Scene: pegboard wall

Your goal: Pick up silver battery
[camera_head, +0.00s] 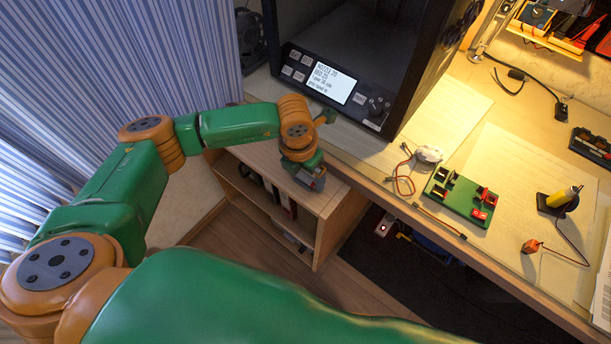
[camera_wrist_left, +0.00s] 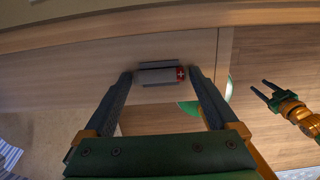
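The silver battery (camera_wrist_left: 155,77) lies crosswise on a pale wooden surface in the left wrist view, with a red end marked with a plus at its right. My left gripper (camera_wrist_left: 160,76) is open, one finger at each side of the battery, with visible gaps. In the head view my left gripper (camera_head: 311,181) points down at the top of the low wooden shelf unit (camera_head: 335,196); the battery cannot be told apart there. A second gripper, my right one (camera_wrist_left: 258,84), shows at the right of the left wrist view with its fingers apart and empty.
The desk (camera_head: 450,245) overhangs right of the shelf unit. On it are a black machine with a screen (camera_head: 327,85), a green board (camera_head: 460,196) and a yellow cylinder on a dark stand (camera_head: 563,196). A striped curtain (camera_head: 110,60) hangs at left.

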